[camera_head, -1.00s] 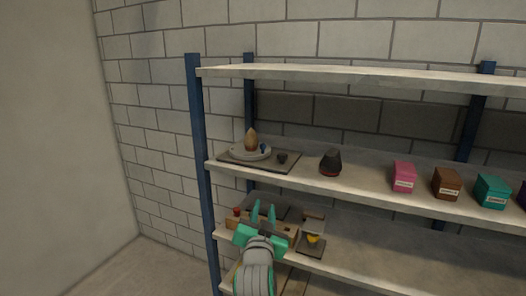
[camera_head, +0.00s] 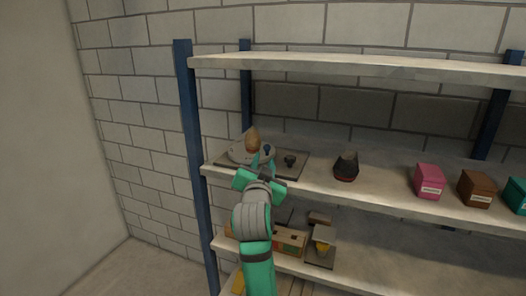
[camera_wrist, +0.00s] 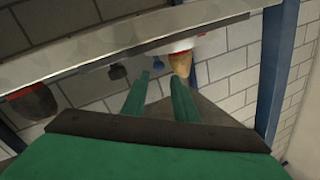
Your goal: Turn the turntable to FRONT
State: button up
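The turntable (camera_head: 238,155) is a pale round disc on a dark base board (camera_head: 294,168) at the left end of the middle shelf. A tan pear-shaped piece (camera_head: 252,138) and a small blue knob (camera_head: 267,149) stand on it. In the wrist view the tan piece (camera_wrist: 180,63) is near one fingertip and the blue knob (camera_wrist: 158,64) shows beyond the finger gap. My gripper (camera_head: 262,162) is at the shelf's front edge, in front of the disc, and hides part of it. Its fingers (camera_wrist: 160,77) are apart with nothing between them. I cannot tell whether they touch anything.
A small dark knob (camera_head: 290,161) stands on the board's right side. A dark cone-like object (camera_head: 346,167) and pink (camera_head: 429,181) and brown (camera_head: 477,188) boxes stand farther right. The upper shelf (camera_head: 350,66) and blue left post (camera_head: 190,140) bound the space.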

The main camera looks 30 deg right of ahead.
aim_at(267, 149)
jog(key=x, duration=0.6)
jog(key=shift+d, duration=0.35)
jog(key=shift+w+d, duration=0.2)
jog(key=shift+w, duration=0.4)
grip_shut()
